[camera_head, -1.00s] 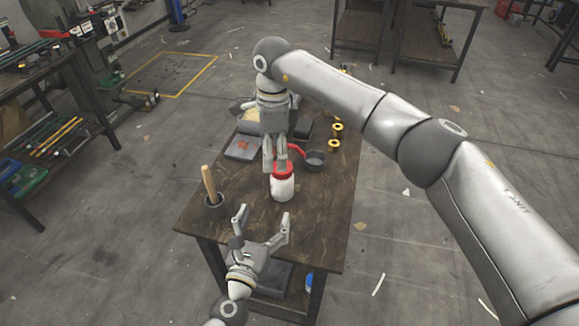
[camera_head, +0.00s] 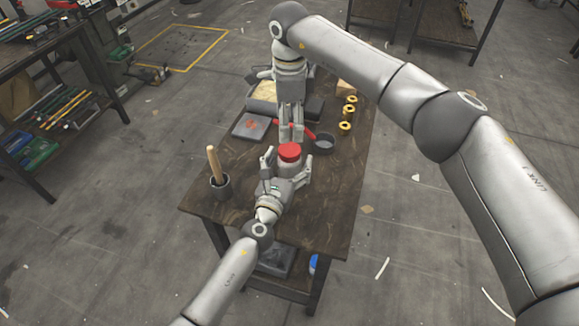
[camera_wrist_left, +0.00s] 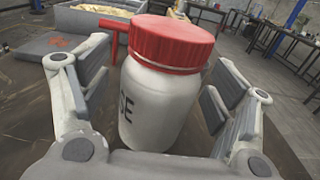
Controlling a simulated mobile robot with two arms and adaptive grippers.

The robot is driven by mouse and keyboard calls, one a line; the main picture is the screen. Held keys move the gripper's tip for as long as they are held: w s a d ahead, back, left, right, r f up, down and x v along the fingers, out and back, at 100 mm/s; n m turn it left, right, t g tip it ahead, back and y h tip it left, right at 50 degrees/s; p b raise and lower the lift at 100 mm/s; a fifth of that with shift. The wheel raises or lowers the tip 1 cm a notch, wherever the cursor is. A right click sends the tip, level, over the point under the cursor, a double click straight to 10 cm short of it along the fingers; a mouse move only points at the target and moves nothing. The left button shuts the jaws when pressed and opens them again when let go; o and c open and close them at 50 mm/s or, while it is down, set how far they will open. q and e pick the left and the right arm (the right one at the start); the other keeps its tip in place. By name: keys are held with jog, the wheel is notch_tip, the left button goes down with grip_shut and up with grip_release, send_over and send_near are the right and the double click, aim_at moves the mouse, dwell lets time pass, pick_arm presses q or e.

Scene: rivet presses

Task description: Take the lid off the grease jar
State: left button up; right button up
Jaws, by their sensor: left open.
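The grease jar (camera_wrist_left: 165,95) is a white jar with dark lettering; it stands upright on the table. Its red lid (camera_wrist_left: 172,42) sits on top, with a thin pale rim below it. In the head view the lid (camera_head: 289,152) shows above my left gripper (camera_head: 287,159), which hides much of the jar. In the left wrist view my left gripper (camera_wrist_left: 160,95) is open around the jar, one finger on each side, with gaps. My right gripper (camera_head: 291,132) points down just behind the lid in the head view; whether its fingers are apart is unclear.
A dark pan (camera_head: 325,144) with a red handle lies right behind the jar. A pot with a wooden-handled tool (camera_head: 221,187) stands to the left. Behind are a grey slab (camera_head: 251,126) and a tray with yellowish contents (camera_head: 264,92). Yellow rings (camera_head: 345,127) lie along the right edge.

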pick_arm(q)
jog(key=shift+w+d, duration=0.1)
jog(key=shift+w, duration=0.15)
pick_arm(e)
jog(key=shift+w, duration=0.1)
